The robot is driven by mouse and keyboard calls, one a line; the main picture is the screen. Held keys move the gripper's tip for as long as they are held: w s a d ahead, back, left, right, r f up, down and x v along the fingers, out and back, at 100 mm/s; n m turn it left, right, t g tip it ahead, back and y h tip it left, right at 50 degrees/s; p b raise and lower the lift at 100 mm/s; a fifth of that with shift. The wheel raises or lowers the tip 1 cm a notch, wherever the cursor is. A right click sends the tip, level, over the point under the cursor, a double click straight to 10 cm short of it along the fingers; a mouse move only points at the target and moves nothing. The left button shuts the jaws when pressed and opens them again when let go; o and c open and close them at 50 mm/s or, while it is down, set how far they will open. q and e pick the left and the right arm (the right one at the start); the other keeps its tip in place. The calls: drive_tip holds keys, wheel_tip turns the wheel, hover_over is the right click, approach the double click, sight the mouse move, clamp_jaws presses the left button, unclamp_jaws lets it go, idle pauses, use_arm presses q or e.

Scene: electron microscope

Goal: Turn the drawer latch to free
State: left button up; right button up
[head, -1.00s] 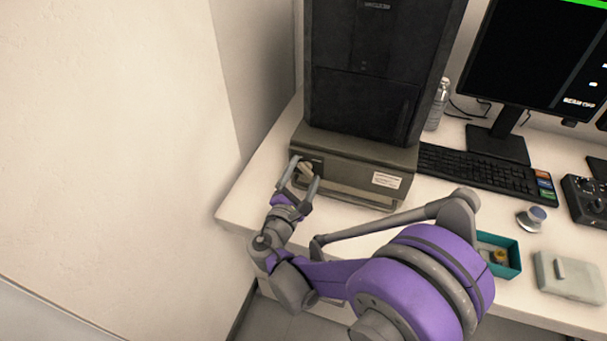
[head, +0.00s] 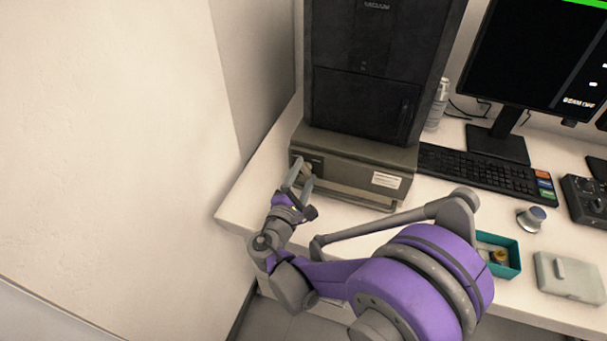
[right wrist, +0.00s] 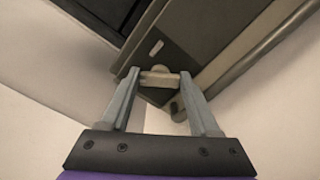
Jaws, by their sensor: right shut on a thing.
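The drawer latch, a small pale knob, sits at the left end of the grey drawer front (head: 342,176) under the dark microscope cabinet. In the right wrist view the latch (right wrist: 159,79) lies crosswise between my fingertips. My right gripper (head: 304,174) is shut on it, with a finger on each side; it also shows in the right wrist view (right wrist: 160,82). In the head view the fingers partly hide the latch. My left gripper is not in view.
A drawer handle bar (head: 345,198) runs along the drawer front, close to my right fingers. A keyboard (head: 485,170), a teal tray (head: 515,258) and a grey box (head: 570,277) stand to the right. The wall is close on the left.

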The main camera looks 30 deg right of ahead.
drive_tip(key=m, duration=0.4)
drive_tip(key=shift+m, duration=0.3)
drive_tip(key=m, duration=0.3)
drive_tip(key=shift+f+m, duration=0.15)
drive_tip(key=shift+m, duration=0.25)
drive_tip(key=m, duration=0.3)
drive_tip(key=shift+f+m, duration=0.1)
drive_tip(key=shift+m, duration=2)
drive_tip(key=o, duration=1.4)
drive_tip(key=shift+c, duration=0.2)
